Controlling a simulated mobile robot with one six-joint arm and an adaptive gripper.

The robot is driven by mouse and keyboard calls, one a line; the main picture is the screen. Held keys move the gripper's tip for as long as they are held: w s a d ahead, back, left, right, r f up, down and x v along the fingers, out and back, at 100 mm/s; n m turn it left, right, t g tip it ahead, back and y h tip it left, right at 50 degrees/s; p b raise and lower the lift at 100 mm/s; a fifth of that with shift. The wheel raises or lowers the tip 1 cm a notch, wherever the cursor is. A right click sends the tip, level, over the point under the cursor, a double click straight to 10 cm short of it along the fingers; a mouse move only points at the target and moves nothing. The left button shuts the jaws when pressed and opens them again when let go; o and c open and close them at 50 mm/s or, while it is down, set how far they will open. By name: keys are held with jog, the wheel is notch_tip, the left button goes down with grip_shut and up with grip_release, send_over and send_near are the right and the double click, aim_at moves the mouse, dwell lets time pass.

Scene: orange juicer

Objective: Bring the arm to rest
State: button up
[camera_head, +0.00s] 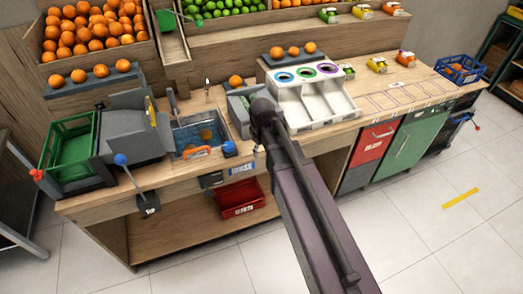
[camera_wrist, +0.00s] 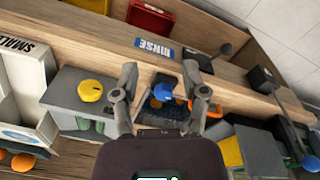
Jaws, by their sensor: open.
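My gripper (camera_wrist: 160,78) shows in the wrist view with its two fingers spread apart and nothing between the tips. Beyond the fingers lie the worktop, a blue knob (camera_wrist: 163,91) and an orange handle (camera_wrist: 203,98). In the head view my arm (camera_head: 305,200) reaches up from the bottom edge to the counter, its end between the sink and the white bins. The fingers are mostly hidden behind the arm there.
The sink (camera_head: 184,142) holds orange fruit in water. White bins (camera_head: 310,103) with coloured rings stand at the right of my arm. A grey machine (camera_head: 133,135) and a green crate (camera_head: 68,150) are at the left. The floor in front is clear.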

dwell(0.4)
jog(key=s+d+m, duration=0.8)
jog(key=s+d, duration=0.2)
jog(key=shift+d+g, duration=0.3)
jog(key=shift+g, duration=0.1)
